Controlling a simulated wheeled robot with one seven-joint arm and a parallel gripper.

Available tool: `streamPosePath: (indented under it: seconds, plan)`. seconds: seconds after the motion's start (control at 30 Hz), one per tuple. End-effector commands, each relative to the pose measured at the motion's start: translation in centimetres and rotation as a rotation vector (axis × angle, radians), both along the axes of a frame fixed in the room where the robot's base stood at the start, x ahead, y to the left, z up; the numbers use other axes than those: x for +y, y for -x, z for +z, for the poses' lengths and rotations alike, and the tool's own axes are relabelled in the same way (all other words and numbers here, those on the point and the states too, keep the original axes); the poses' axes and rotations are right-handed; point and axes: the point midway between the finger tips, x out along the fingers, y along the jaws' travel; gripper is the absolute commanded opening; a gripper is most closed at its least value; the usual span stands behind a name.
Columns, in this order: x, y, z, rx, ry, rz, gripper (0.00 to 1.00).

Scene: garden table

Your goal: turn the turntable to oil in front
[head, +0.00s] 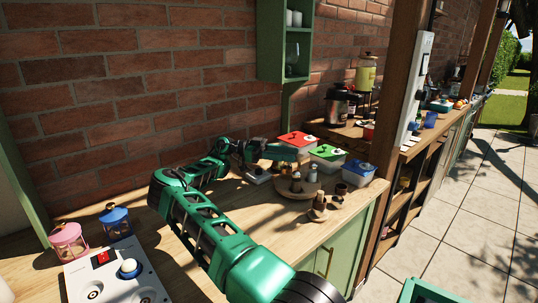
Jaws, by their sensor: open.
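The turntable (287,191) is a round wooden disc on the counter, right of the picture's middle. Several small containers stand on it, among them a brown one (296,184) and a pale grey one with a dark top (312,174). I cannot tell which is the oil; labels are too small to read. My arm reaches over the counter from the bottom, and my gripper (285,154) is at the far side of the turntable, close to its back edge. It is open; its fingers are small and partly hidden, and contact with the turntable cannot be made out.
A brick wall (130,95) closes the back. Pink (67,241) and blue (115,222) jars stand at left.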

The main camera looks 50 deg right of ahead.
Motion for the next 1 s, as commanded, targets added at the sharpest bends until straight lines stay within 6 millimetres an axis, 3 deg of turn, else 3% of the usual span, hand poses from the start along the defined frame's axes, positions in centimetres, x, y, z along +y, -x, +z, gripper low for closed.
streamPosePath:
  seconds: [0.53, 1.0]
  plan:
    - [2.0, -5.5, -0.2, 0.003, 0.000, 0.010, 0.42]
    - [2.5, -6.5, -0.2, 0.003, -0.001, 0.007, 0.42]
